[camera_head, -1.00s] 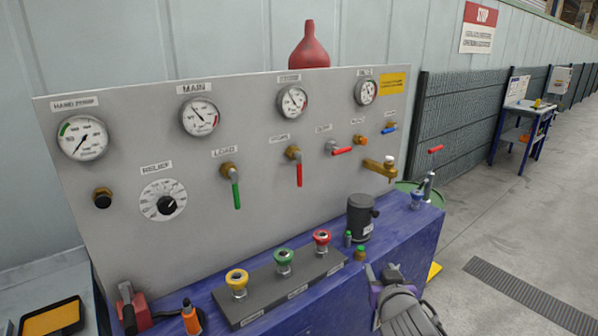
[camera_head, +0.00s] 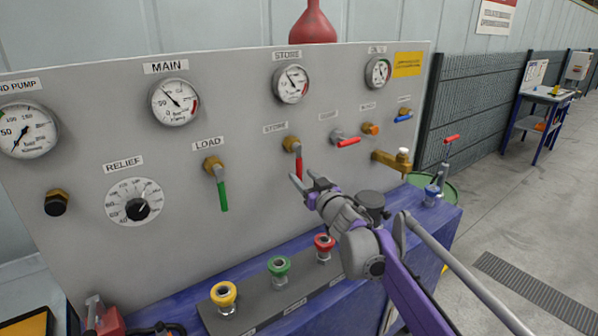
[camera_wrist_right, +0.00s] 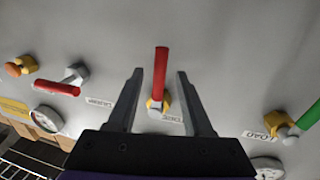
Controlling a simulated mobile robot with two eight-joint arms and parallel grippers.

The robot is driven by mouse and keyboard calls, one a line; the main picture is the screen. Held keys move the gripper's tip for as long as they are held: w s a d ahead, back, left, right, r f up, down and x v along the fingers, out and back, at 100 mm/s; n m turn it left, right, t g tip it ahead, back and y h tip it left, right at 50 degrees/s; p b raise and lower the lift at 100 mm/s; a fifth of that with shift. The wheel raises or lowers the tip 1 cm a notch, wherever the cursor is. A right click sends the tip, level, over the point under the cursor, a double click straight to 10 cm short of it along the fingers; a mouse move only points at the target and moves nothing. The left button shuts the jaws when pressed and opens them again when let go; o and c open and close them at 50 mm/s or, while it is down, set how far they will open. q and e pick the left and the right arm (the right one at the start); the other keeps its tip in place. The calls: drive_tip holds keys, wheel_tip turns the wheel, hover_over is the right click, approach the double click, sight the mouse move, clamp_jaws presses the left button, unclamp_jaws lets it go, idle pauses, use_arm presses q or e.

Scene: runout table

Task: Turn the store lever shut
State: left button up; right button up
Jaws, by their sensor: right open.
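The store lever (camera_head: 298,166) has a red handle hanging straight down from a brass valve (camera_head: 291,143) on the grey panel, beside the STORE label (camera_head: 275,127). My right gripper (camera_head: 304,179) is open, at the lower end of the handle. In the right wrist view, which is upside down, the red handle (camera_wrist_right: 161,70) appears between the two open fingers (camera_wrist_right: 160,74), with a gap on each side. I cannot tell how deep the fingers reach around it. My left gripper is not in view.
The green load lever (camera_head: 222,190) hangs to the left. A red-handled lever (camera_head: 347,142) and a brass tap (camera_head: 390,161) are to the right. Yellow, green (camera_head: 279,268) and red couplings stand on the blue bench (camera_head: 258,318) below.

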sight(300, 174)
drive_tip(key=shift+x, duration=1.65)
clamp_jaws()
